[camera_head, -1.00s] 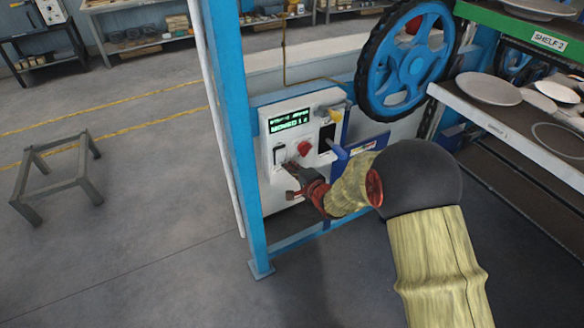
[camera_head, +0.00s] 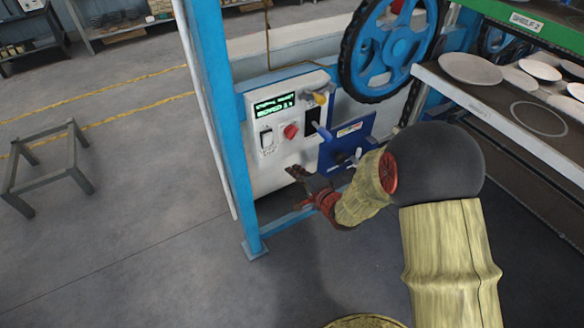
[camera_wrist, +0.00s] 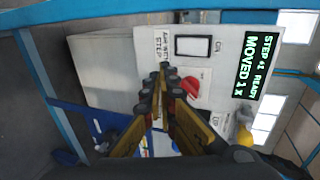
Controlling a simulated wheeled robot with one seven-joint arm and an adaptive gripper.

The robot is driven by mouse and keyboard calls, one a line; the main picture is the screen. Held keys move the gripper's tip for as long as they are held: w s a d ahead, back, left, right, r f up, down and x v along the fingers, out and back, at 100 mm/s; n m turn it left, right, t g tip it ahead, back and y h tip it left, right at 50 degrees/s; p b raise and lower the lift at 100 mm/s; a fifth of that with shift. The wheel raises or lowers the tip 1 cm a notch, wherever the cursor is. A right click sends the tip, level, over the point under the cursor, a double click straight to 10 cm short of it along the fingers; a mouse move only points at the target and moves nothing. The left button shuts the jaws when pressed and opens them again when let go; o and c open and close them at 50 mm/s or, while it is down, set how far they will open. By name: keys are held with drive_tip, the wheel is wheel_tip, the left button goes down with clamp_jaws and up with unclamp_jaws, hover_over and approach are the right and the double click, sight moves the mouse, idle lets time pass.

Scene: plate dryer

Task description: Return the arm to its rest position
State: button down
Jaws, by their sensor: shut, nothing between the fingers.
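My gripper (camera_head: 297,178) is shut and empty at the end of my bent arm, in front of the lower part of the white control panel (camera_head: 258,170). In the wrist view my gripper's fingers (camera_wrist: 162,75) meet in front of the panel, partly over the red knob (camera_wrist: 190,86). The panel carries a green-lit display (camera_head: 273,108), a rocker switch (camera_head: 267,139) and the red knob (camera_head: 290,131). In the wrist view the display (camera_wrist: 258,65) reads "MOVED 1X". I cannot tell from the head view how far the fingertips are from the panel.
A blue post (camera_head: 222,110) stands left of the panel. A blue box (camera_head: 345,145) and a blue handwheel (camera_head: 393,45) are to its right. A shelf (camera_head: 500,110) with plates is at the right. A low grey stool (camera_head: 45,165) stands on the left floor, with open floor between.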

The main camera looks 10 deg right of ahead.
idle(0.5)
drive_tip(key=s+d+f+n+g+h, duration=0.3)
drive_tip(key=s+d+f+n+g, duration=0.15)
drive_tip(key=f, duration=0.45)
drive_tip(key=s+d+r+n+g+h, duration=0.2)
drive_tip(key=s+d+n+g, duration=0.15)
drive_tip(key=s, duration=0.45)
drive_tip(key=s+a+r+n, duration=0.2)
drive_tip(key=s+r+n, duration=0.1)
drive_tip(key=s+r, duration=0.7)
drive_tip(key=s+a+r+n, duration=0.2)
drive_tip(key=s+r, duration=0.8)
drive_tip(key=r, duration=0.8)
drive_tip(key=shift+r+n+y, duration=0.3)
drive_tip(key=shift+r+n, duration=0.1)
drive_tip(key=shift+n, duration=0.3)
